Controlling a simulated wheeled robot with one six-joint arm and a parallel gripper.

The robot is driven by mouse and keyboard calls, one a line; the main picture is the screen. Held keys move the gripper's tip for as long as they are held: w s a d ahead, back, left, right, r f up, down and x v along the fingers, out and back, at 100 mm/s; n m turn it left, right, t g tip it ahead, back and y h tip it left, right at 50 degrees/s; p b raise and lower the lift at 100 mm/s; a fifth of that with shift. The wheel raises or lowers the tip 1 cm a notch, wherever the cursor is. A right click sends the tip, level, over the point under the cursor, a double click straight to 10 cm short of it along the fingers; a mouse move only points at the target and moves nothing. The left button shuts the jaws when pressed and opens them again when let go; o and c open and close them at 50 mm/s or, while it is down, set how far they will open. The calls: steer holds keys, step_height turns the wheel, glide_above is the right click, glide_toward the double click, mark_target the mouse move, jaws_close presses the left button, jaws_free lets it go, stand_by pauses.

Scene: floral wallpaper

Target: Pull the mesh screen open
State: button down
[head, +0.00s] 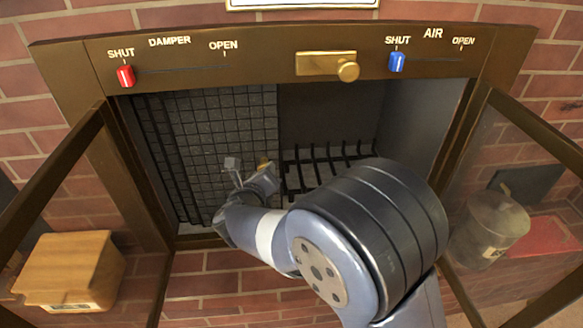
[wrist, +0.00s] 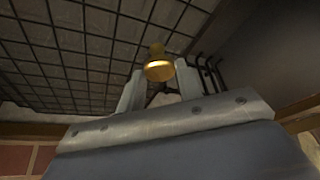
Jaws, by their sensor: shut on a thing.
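The mesh screen (head: 218,125) is a dark grid that covers the left part of the fireplace opening. Its right edge stands near the middle, and the right part is uncovered. The mesh also fills the upper left of the wrist view (wrist: 85,50). A small brass knob (wrist: 159,68) sits between the two fingers of my gripper (wrist: 157,84). In the head view my gripper (head: 247,168) is in front of the mesh, near its right edge, shut on the knob. My arm hides the lower middle of the opening.
Glass doors stand open at left (head: 95,180) and right (head: 490,180). A black grate (head: 320,160) shows in the uncovered part. Above are a red damper slider (head: 126,75), a brass latch (head: 326,64) and a blue air slider (head: 397,62). A wooden box (head: 70,268) is at lower left.

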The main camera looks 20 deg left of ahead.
steer(key=s+a, duration=0.1)
steer(key=a, duration=0.2)
steer(key=s+a, duration=0.1)
steer(key=shift+s+a+p, duration=0.15)
steer(key=shift+s+p, duration=0.15)
steer(key=shift+s, duration=0.05)
steer(key=c, duration=1)
jaws_free()
steer(key=shift+s, duration=0.1)
steer(key=p+v, duration=0.2)
steer(key=v, duration=0.8)
steer(key=shift+s, duration=0.2)
steer(key=shift+r, duration=0.15)
